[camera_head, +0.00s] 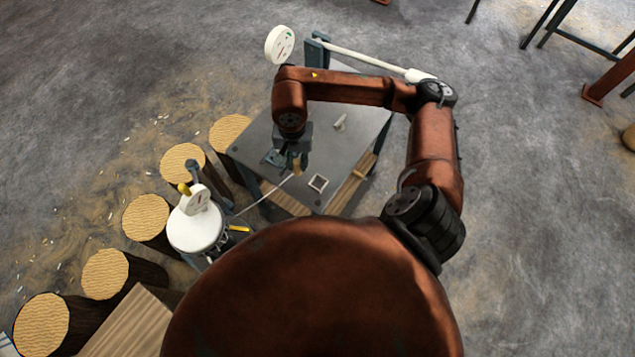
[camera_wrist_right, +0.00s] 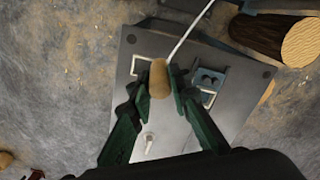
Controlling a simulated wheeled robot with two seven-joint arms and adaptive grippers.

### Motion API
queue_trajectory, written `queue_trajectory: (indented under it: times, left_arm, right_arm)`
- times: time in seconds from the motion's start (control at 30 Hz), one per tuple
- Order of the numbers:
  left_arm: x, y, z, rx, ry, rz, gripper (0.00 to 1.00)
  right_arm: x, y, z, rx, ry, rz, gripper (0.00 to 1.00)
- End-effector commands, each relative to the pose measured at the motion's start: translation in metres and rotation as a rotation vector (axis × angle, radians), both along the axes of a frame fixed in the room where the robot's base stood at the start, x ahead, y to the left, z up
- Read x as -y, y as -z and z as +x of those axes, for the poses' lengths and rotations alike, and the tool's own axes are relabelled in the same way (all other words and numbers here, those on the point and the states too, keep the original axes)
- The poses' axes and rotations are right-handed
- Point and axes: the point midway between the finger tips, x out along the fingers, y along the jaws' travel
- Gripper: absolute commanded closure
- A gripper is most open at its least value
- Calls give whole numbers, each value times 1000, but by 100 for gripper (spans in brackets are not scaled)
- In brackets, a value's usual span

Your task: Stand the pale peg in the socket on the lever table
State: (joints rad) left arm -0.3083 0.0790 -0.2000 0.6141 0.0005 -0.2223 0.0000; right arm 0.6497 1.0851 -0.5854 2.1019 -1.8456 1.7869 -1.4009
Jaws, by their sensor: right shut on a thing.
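My right gripper (camera_head: 297,160) hangs over the grey lever table (camera_head: 250,140). Its fingers (camera_wrist_right: 160,88) are shut on a tan, rounded peg (camera_wrist_right: 159,78), taken as the pale peg. The peg shows end-on in the wrist view, so its tilt and height above the table are unclear. A pale square frame (camera_head: 318,183), which looks like the socket, lies on the tabletop, right of and nearer than the gripper. It also shows left of the peg in the wrist view (camera_wrist_right: 139,65). A second pale square outline (camera_wrist_right: 208,97) is partly hidden by a finger. My left gripper is not in view.
A small pale fitting (camera_head: 340,122) stands on the tabletop. A blue-grey block (camera_wrist_right: 208,77) sits beside the second outline. A white lever bar (camera_head: 365,59) spans the back. A white cord (camera_wrist_right: 192,30) crosses the table edge. Several log stools (camera_head: 146,217) and a white round stand (camera_head: 195,232) are left.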

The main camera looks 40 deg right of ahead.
Motion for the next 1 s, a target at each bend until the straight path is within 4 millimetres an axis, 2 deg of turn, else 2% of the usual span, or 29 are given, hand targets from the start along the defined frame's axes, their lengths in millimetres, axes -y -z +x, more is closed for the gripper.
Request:
queue_trajectory:
  times: [0.07,0.17,0.27,0.4,0.53,0.67,0.9,1.0]
  left_arm:
    - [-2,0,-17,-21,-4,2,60]
    - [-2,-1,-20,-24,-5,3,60]
    - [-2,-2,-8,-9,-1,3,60]
    - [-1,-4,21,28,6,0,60]
    - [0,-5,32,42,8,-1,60]
    - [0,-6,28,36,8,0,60]
    - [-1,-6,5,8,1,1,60]
    - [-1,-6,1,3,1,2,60]
  right_arm:
    - [10,6,-9,-2,162,-2,99]
    - [21,12,-19,-4,369,-1,99]
    - [31,18,-29,-3,576,-1,99]
    - [46,24,-44,-2,869,-2,99]
    - [60,29,-58,-2,1139,-1,99]
    - [74,33,-73,-1,1413,-1,99]
    - [98,38,-104,-1,1914,-2,99]
    - [107,39,-116,0,2116,-2,99]
